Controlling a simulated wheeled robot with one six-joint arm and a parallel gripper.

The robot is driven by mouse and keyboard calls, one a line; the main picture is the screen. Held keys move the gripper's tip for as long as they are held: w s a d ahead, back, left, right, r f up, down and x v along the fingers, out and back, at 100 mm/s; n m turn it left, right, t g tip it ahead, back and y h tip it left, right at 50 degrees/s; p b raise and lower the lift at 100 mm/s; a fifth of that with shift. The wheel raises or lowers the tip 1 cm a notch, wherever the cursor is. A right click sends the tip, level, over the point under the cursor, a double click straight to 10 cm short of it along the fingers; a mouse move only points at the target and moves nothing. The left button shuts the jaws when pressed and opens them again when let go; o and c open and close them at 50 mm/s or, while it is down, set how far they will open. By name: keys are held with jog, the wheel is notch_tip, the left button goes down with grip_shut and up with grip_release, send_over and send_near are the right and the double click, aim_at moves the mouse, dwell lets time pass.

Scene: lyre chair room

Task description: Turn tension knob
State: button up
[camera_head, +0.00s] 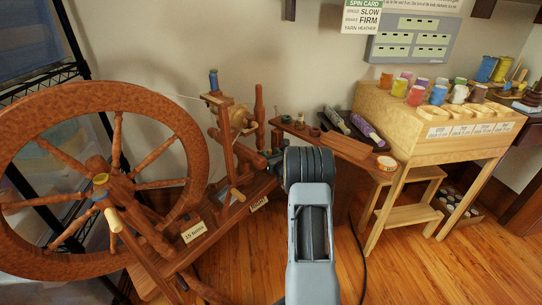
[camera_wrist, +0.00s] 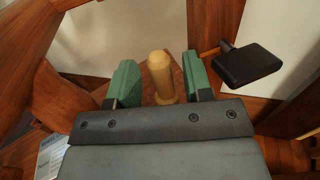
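A pale wooden knob (camera_wrist: 162,85) with a rounded head stands between the fingers of my gripper (camera_wrist: 160,64) in the wrist view. The green finger pads are spread, with a visible gap on both sides of the knob. In the head view, the reddish-brown spinning wheel (camera_head: 117,117) stands at the left.
A black flat paddle-like piece (camera_wrist: 246,63) sits close to the right finger in the wrist view. A small shelf with bobbins (camera_head: 346,146) and a wooden stand with coloured spools (camera_head: 439,153) are to the right. Cards reading "RIGHT" (camera_head: 259,204) and another label (camera_head: 194,232) lie on the wheel's base.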

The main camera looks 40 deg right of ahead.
grip_shut()
jog(key=shift+d+r+n+y+p, duration=0.1)
jog(key=shift+d+n+y+p, duration=0.1)
jog(key=shift+n+y, duration=0.3)
jog(key=shift+d+n+y+p, duration=0.1)
jog(key=shift+n+y+p, duration=0.15)
jog(key=shift+y, duration=0.45)
jog(key=shift+n+y+p, duration=0.45)
jog(key=shift+n+y, duration=1.1)
jog(key=shift+y, duration=0.85)
jog(key=shift+o, duration=0.5)
grip_release()
jog(key=shift+d, duration=0.1)
jog(key=p+v, duration=0.4)
jog(key=v, duration=0.9)
jog(key=shift+s+p, duration=0.3)
jog(key=shift+s, duration=0.1)
